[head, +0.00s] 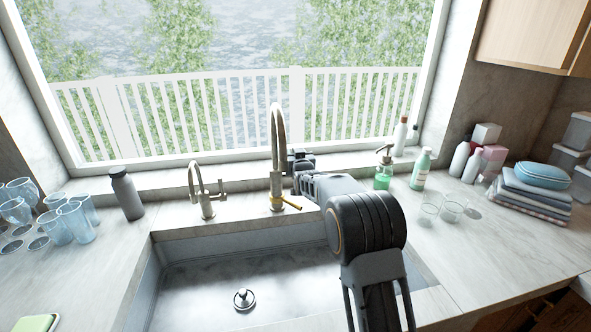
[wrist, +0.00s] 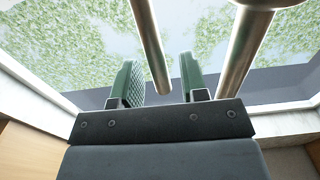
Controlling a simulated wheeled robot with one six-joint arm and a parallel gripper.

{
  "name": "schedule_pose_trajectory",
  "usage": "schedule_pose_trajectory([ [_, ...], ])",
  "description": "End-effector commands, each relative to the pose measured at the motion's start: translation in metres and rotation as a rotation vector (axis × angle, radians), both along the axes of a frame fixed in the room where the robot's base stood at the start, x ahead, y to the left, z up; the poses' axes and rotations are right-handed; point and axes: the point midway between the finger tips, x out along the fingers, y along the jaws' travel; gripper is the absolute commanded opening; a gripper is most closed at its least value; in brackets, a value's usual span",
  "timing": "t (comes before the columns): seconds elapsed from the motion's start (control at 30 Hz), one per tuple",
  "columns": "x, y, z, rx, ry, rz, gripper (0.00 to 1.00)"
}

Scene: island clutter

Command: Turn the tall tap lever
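The tall tap (head: 277,150) stands behind the sink with a high arched spout. In the wrist view my gripper (wrist: 158,80) is open with green pads. A slim metal rod (wrist: 150,45) ends between the pads, apparently touching neither. A thicker metal post (wrist: 245,50) stands to the right. I cannot tell for sure whether the rod is the lever.
A small tap (head: 206,192) and a dark bottle (head: 126,193) stand left of the tall tap. A green soap bottle (head: 384,170) stands to the right, near clear glasses (head: 440,210). Blue glasses (head: 72,222) crowd the left counter. The sink (head: 200,290) holds only a drain plug (head: 243,298).

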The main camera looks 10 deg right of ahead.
Motion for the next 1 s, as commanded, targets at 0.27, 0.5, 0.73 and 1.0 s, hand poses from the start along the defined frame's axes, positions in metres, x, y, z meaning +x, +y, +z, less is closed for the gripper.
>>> schedule_pose_trajectory([
  [0.27, -0.0001, 0.0, 0.0002, 0.0, 0.0, 0.0, 0.13],
  [0.5, -0.0002, 0.0, 0.0001, 0.0, -0.001, 0.0, 0.0],
  [0.73, -0.0019, 0.0, -0.0041, 0.0, -0.026, 0.0, 0.0],
  [1.0, -0.0056, 0.0, -0.0061, 0.0, -0.073, 0.0, 0.0],
])
